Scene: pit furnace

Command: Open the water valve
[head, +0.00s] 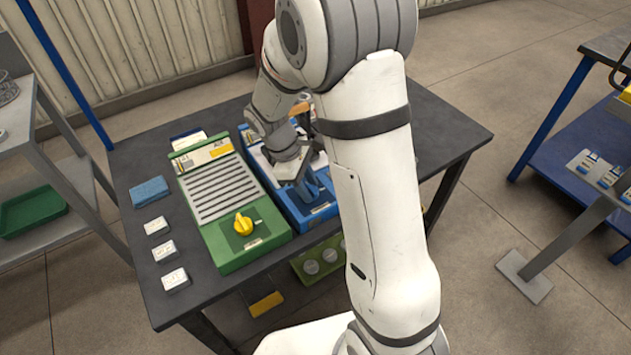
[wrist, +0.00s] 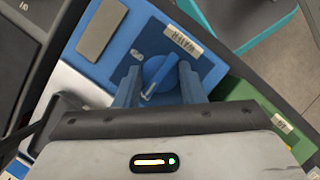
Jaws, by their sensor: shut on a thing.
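The water valve is a round blue knob (wrist: 158,70) on a blue box (wrist: 118,48), with a label reading WATER (wrist: 184,38) beside it in the wrist view. A pale mark on the knob points toward the lower left there. My gripper (wrist: 159,84) has one blue finger on each side of the knob and is shut on it. In the head view my gripper (head: 307,188) reaches down over the near part of the blue box (head: 322,212). My arm hides much of the box there, and the knob is hard to make out.
A green box (head: 262,250) labelled AIR, with a yellow knob (head: 243,224), stands left of the blue box on the dark table (head: 205,299). Small white blocks (head: 164,252) and a blue block (head: 149,191) lie along the table's left side. A blue bench (head: 560,160) stands right.

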